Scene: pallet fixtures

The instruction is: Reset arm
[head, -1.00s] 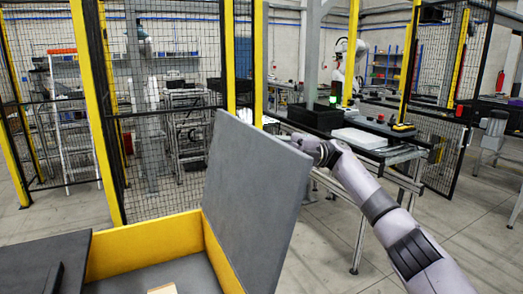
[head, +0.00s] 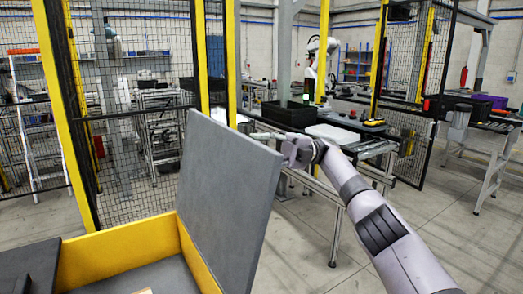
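My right arm comes in from the lower right of the head view, and its gripper end (head: 268,136) is by the upper right edge of a raised grey panel (head: 228,190). The fingers are small and partly behind the panel, so I cannot tell whether they are open or shut, or whether they touch the panel. My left arm and gripper are not in view.
The grey panel stands tilted up from a yellow-walled box (head: 120,250) at the lower left. A black mesh fence with yellow posts (head: 55,110) stands behind. A metal-legged workbench (head: 335,215) holds a black bin (head: 288,112). Grey floor at right is clear.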

